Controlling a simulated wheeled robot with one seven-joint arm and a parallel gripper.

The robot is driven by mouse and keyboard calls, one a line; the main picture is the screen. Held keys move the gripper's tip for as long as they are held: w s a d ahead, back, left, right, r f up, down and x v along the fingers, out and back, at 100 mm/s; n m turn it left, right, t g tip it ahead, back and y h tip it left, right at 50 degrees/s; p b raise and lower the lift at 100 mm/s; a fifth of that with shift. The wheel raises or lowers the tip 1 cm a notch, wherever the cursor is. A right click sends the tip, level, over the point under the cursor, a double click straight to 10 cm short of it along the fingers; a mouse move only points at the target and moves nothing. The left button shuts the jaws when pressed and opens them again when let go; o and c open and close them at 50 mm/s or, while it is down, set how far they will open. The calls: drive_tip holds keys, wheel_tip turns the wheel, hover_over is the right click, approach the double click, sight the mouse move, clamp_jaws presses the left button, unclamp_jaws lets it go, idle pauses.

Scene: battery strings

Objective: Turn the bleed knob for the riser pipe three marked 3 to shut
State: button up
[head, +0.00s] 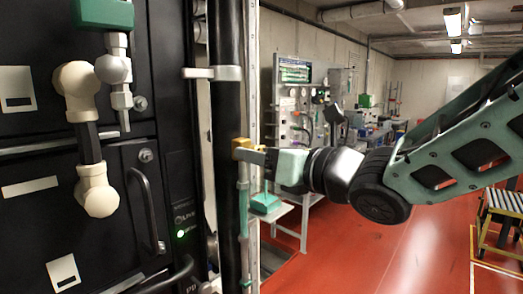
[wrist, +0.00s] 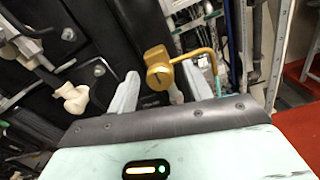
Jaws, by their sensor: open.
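A brass bleed fitting (head: 242,144) sits on the dark vertical riser pipe (head: 226,105) in the head view. In the wrist view its round brass knob (wrist: 159,76) shows a dark slot line, and a bent brass spout runs off to the right. I cannot read a number 3 on the pipe or knob. My gripper (head: 246,156) reaches in from the right at the fitting's height. In the wrist view my gripper (wrist: 161,76) is open, with one pale finger on each side of the knob. I cannot tell whether either finger touches it.
A black battery cabinet (head: 118,165) with handles and cream connectors (head: 97,190) stands close on the left. A pipe bracket (head: 212,73) is above the fitting. A thin pale pipe runs beside the riser. Red floor (head: 345,250) lies open at the right.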

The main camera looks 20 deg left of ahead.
drive_tip(key=c, duration=1)
drive_tip(key=shift+o, duration=0.2)
drive_tip(key=shift+f+b, duration=0.1)
drive_tip(key=shift+b, duration=0.3)
